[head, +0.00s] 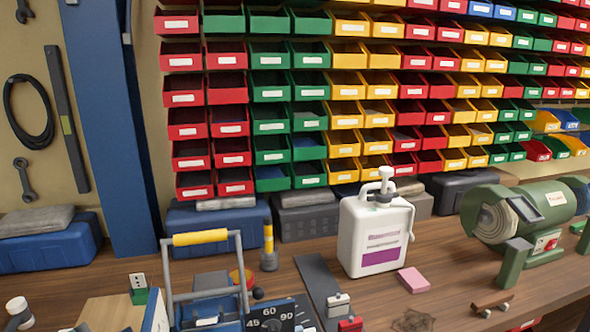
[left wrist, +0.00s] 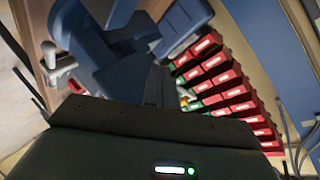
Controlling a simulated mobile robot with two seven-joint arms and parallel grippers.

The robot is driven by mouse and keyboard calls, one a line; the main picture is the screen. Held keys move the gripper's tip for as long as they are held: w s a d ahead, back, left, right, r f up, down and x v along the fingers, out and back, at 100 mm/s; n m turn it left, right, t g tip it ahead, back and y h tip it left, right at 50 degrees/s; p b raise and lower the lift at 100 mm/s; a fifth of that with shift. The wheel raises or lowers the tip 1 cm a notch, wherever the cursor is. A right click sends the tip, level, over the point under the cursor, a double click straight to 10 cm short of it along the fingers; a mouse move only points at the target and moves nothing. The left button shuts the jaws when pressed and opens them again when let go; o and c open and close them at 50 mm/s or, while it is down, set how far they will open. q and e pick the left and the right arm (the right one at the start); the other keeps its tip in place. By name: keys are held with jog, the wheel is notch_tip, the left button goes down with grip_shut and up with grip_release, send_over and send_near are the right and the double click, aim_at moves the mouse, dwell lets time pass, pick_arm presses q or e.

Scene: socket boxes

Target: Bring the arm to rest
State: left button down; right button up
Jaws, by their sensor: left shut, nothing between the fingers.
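My left gripper (left wrist: 157,84) shows in the left wrist view, where its dark body fills the bottom of the picture. Its fingers are together in the middle of the picture with nothing held between them. Behind them are large blurred blue shapes and, to the right, rows of red, green and yellow bins (left wrist: 232,92), seen tilted. Neither gripper can be made out in the head view, and my right gripper shows in neither view.
In the head view, a wooden workbench (head: 455,262) holds a white jug (head: 352,235), a pink block (head: 413,280), a green bench grinder (head: 540,208) and a blue-grey frame with a yellow handle (head: 200,238). Coloured bins (head: 268,120) cover the wall. A blue post (head: 100,120) stands left.

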pick_arm(q)
jog(key=s+d+f+n+g, duration=0.4)
jog(key=s+f+n+g, duration=0.1)
jog(key=s+f, duration=0.35)
jog(key=s+d+f+n+g, duration=0.4)
jog(key=s+f+n+g, duration=0.1)
jog(key=s+f, duration=0.35)
jog(key=w+d+f+m+t+h, duration=0.1)
jog(key=w+d+f+t+h, duration=0.1)
jog(key=w+d+f+t, duration=0.3)
jog(key=shift+w+d+f+t, duration=0.25)
jog(key=shift+d+f+t, duration=0.15)
jog(key=shift+f+t, duration=0.45)
jog(key=shift+r, duration=0.2)
dwell(0.4)
